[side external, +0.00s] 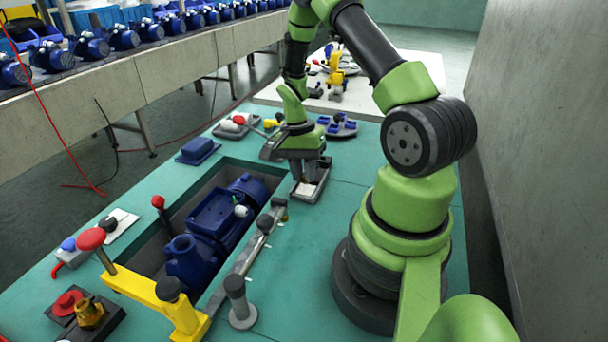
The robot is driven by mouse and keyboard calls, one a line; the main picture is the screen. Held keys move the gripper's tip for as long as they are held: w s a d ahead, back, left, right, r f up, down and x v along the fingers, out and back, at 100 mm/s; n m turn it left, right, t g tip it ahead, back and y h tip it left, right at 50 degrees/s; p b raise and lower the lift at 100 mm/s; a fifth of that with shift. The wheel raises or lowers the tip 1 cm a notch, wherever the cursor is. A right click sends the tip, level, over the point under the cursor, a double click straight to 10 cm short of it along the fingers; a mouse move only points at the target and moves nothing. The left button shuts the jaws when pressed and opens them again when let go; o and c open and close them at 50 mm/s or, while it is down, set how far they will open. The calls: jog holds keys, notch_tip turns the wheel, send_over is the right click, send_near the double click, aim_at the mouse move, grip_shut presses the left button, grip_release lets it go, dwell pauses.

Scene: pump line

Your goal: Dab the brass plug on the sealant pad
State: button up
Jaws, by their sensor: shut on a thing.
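My gripper (310,174) points down over a small grey tray with a pale pad (306,189), which looks like the sealant pad. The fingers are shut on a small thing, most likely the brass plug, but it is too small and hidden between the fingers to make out. The fingertips are at or just above the pad; I cannot tell whether the held thing touches it. A brass-coloured fitting (90,313) stands on a dark block at the lower left, far from my gripper.
A blue pump (213,222) lies in a recess left of the pad. A yellow clamp with a red knob (150,288) and a grey post (240,302) stand at the front. Trays with small parts lie behind my gripper. The green bench (295,262) is clear in front of the pad.

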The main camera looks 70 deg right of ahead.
jog(key=shift+r, duration=2.85)
